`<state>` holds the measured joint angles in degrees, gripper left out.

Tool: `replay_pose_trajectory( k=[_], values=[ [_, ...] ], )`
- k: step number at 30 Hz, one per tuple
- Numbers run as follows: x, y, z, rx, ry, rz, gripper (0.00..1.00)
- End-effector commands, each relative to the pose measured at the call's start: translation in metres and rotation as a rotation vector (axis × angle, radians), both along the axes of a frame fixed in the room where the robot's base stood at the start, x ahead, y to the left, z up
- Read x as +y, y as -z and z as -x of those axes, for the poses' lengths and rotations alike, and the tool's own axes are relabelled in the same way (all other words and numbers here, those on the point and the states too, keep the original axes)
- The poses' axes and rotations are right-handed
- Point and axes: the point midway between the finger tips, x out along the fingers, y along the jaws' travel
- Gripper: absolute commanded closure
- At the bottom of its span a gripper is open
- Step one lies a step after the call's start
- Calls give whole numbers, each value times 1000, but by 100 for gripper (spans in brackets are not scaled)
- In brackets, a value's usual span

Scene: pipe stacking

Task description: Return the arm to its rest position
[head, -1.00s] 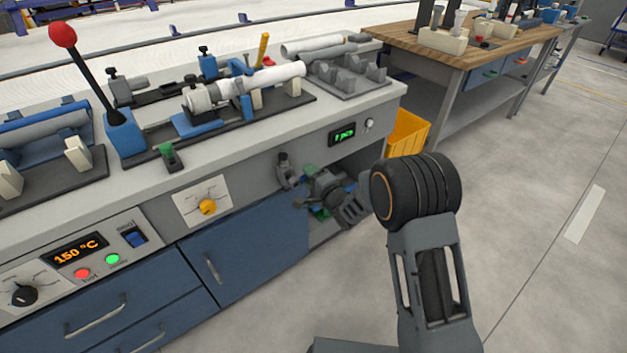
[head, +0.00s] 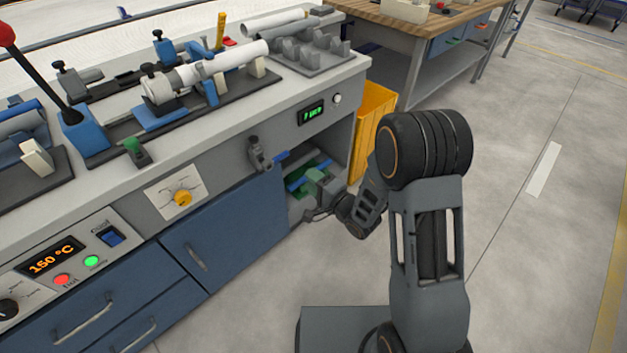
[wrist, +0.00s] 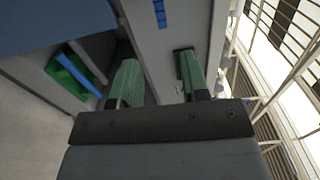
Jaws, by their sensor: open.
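My gripper (head: 320,190) is small and partly hidden in the head view, in front of the bench's open right-hand bay. In the wrist view, its two green fingers (wrist: 157,72) stand apart with nothing between them. My arm is folded, with its big black elbow joint (head: 428,148) raised right of the bench and the forearm angled down left to the gripper. No pipe is held.
The bench (head: 225,118) carries a white pipe (head: 235,57) on a clamp fixture and a rack (head: 305,55). A green bin with a blue item (wrist: 72,75) sits in the bay. A yellow bin (head: 372,125) stands beside it. Floor at the right is clear.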

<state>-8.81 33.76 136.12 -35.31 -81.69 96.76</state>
Motion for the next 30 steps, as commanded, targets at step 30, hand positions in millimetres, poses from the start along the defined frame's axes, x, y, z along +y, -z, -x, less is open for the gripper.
replay_pose_trajectory(
  k=[30],
  values=[
    [-65,78,14,134,-38,1021,58]
  ],
)
